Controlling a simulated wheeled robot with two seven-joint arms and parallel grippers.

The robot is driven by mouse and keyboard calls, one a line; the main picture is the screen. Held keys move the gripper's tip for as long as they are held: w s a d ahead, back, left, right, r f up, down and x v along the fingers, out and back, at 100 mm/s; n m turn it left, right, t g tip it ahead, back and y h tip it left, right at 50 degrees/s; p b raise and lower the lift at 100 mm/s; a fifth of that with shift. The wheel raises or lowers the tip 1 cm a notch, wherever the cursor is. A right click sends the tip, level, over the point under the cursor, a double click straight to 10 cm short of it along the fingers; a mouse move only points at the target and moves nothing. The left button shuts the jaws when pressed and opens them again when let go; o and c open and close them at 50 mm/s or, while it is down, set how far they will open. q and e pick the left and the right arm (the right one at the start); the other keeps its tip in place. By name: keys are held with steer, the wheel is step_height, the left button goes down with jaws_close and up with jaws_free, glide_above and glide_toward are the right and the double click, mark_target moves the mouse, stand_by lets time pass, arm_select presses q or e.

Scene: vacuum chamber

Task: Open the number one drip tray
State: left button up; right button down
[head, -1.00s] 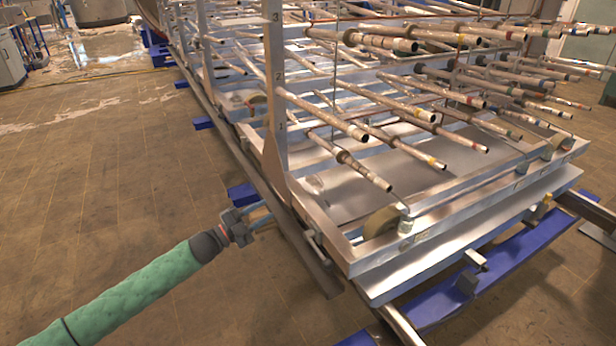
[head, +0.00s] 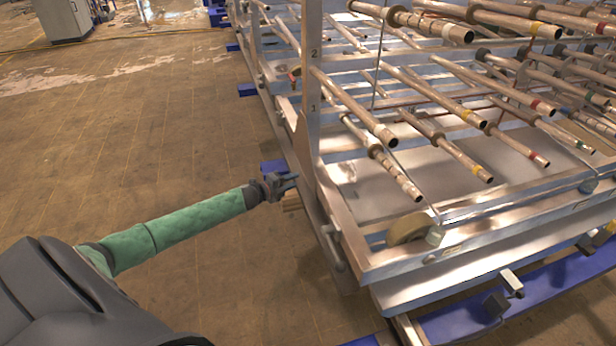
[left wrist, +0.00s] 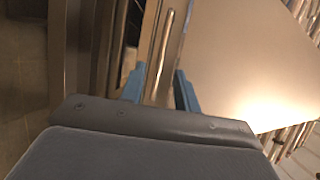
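The metal rack's post (head: 311,80) carries the numbers 1 and 2. A flat metal drip tray (head: 385,185) lies low in the rack near the number 1, under the pipes. I cannot tell for sure that it is the number one tray. A short handle-like bar (head: 333,247) is on the rack's left side near the front corner. My left gripper (head: 291,182) is beside the rack's left side, left of the post. In the left wrist view its two blue fingers (left wrist: 160,90) are apart, with a thin metal bar (left wrist: 163,50) ahead of them. My right gripper is not in view.
Rows of pipes (head: 430,130) stick out of the rack's front above the tray. Blue floor beams (head: 500,300) lie beneath the rack. The tiled floor (head: 130,150) left of the rack is clear. A grey cabinet (head: 63,20) stands far back left.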

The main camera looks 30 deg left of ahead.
mark_target(305, 175)
arm_select(q)
steer(key=shift+x, duration=3.5)
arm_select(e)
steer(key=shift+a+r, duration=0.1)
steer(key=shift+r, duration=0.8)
arm_select(q)
steer(key=shift+r, duration=0.1)
jaws_close()
